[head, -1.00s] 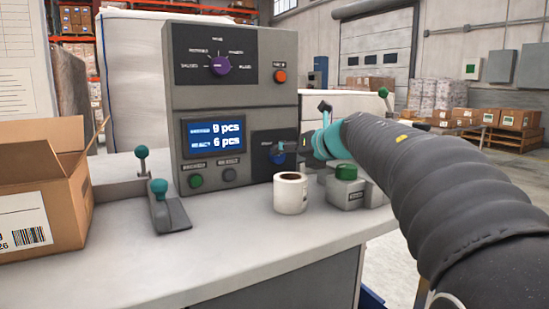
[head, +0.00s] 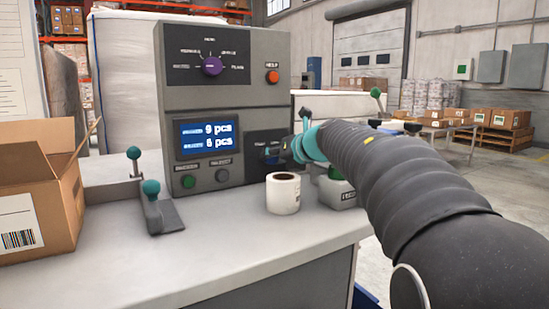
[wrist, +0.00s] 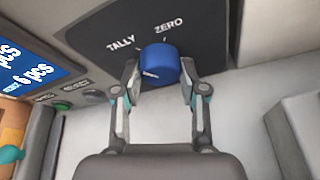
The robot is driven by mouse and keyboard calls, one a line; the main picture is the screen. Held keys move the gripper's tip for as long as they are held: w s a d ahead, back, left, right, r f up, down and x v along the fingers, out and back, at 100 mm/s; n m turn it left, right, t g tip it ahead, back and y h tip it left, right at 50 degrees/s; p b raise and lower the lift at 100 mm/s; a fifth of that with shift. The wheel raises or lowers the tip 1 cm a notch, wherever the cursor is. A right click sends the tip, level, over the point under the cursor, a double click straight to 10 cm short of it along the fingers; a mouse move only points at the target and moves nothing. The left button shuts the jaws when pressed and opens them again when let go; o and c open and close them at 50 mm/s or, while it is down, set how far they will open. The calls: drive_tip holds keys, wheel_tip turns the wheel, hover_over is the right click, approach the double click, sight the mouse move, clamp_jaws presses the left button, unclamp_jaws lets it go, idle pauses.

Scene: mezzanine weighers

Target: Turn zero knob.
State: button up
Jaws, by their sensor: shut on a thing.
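The zero knob (wrist: 160,62) is a blue round knob on a dark plate marked TALLY and ZERO, seen in the wrist view. Its white pointer line lies toward the left, on the TALLY side, not at the ZERO mark. My gripper (wrist: 160,80) has one finger on each side of the knob and is shut on it. In the head view my gripper (head: 281,151) reaches the lower right of the grey weigher panel (head: 225,95) and mostly hides the knob.
A purple selector knob (head: 212,66), an orange button (head: 272,77) and a blue display (head: 206,138) are on the panel. A white label roll (head: 283,194) and a green-topped box (head: 336,190) stand below my arm. A lever (head: 152,190) and an open carton (head: 40,195) are left.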

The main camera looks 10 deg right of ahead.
drive_tip(key=shift+r+m+y+p, duration=0.25)
drive_tip(key=shift+m+p, duration=0.25)
drive_tip(key=shift+p, duration=0.5)
drive_tip(key=shift+d+f+m+y+p, duration=0.1)
drive_tip(key=shift+f+m+y+p, duration=0.2)
drive_tip(key=shift+m+p, duration=0.25)
drive_tip(key=o, duration=1.1)
drive_tip(key=shift+o, duration=0.2)
drive_tip(key=shift+r, duration=0.1)
drive_tip(key=v, duration=1.2)
drive_tip(key=shift+d, duration=0.1)
